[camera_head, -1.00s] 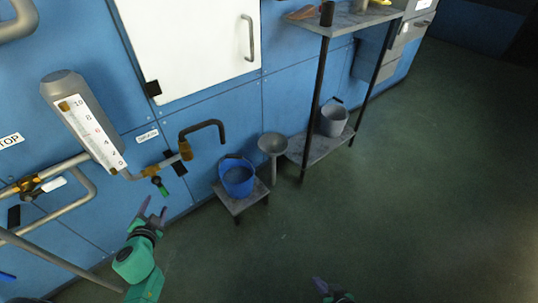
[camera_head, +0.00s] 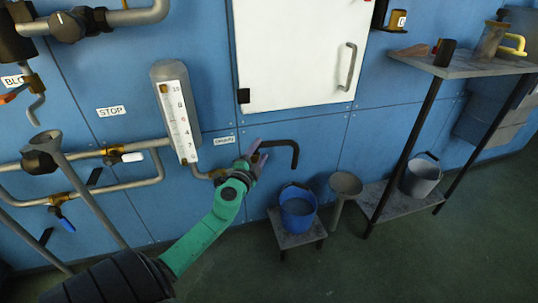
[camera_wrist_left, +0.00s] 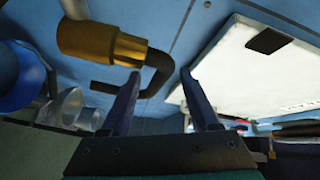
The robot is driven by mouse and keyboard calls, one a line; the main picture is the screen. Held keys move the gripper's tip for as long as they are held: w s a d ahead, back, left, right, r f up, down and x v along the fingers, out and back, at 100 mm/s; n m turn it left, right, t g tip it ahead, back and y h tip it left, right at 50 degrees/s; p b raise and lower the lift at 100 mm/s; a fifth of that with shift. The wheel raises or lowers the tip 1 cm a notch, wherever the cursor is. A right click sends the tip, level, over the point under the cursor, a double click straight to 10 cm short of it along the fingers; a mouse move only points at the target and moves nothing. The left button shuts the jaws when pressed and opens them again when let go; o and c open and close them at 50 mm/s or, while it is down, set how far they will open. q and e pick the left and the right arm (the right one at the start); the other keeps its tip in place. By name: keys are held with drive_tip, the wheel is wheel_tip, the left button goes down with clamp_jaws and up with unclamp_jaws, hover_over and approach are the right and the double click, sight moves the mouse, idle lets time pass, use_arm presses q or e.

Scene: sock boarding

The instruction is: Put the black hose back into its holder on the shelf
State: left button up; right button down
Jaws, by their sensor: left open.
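The black hose (camera_head: 285,145), a hooked pipe, runs right from the gauge pipework and bends down at its end. My left gripper (camera_head: 257,160) is at the hose's left part, open. In the left wrist view, the hose (camera_wrist_left: 162,68) curves from a brass fitting (camera_wrist_left: 95,42) behind the open fingers (camera_wrist_left: 160,73); part of it shows between them. I cannot tell whether they touch it. The shelf (camera_head: 455,65) stands at the right with a short black cylinder (camera_head: 445,52) on top. I cannot make out which item is the hose's holder. My right gripper is not in view.
A gauge (camera_head: 176,115) and grey pipes are left of the gripper. A blue bucket (camera_head: 298,210) stands on a low stool (camera_head: 292,238) below the hose, beside a grey funnel (camera_head: 345,185). A white cabinet (camera_head: 300,60) hangs above. The floor at lower right is clear.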

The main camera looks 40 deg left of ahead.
sight(261, 149)
use_arm(q)
drive_tip(key=x, duration=0.3)
drive_tip(key=shift+w+a+f, duration=0.15)
drive_tip(key=shift+w+a, duration=0.05)
drive_tip(key=shift+w, duration=0.1)
clamp_jaws()
